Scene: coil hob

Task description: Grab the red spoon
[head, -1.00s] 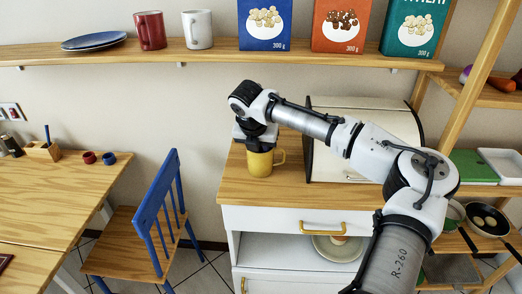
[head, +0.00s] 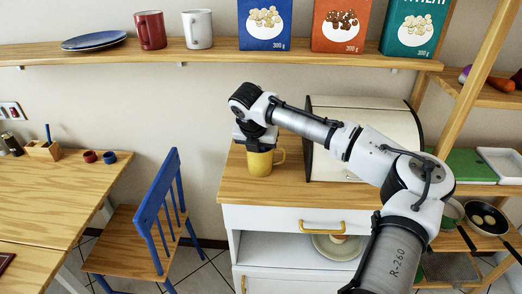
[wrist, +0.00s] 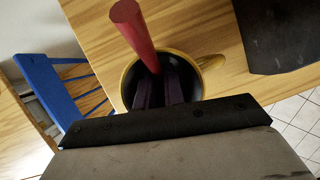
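A yellow mug (head: 259,163) stands near the left edge of the wooden counter top. It also shows in the wrist view (wrist: 211,64), where its dark inside is open toward me. The red spoon (wrist: 133,30) leans up out of the mug, and its lower end is lost in the dark. I cannot make out the spoon in the head view. My gripper (wrist: 158,80) is right over the mug, its two dark fingers reaching into the opening beside the spoon's lower part. The fingers show a narrow gap, but whether they touch the spoon is unclear.
A bread box (head: 360,118) stands on the counter right of the mug. A shelf (head: 215,52) with a red mug (head: 150,30), a white mug (head: 197,29) and cereal boxes runs above. A blue chair (head: 150,215) is left of the counter.

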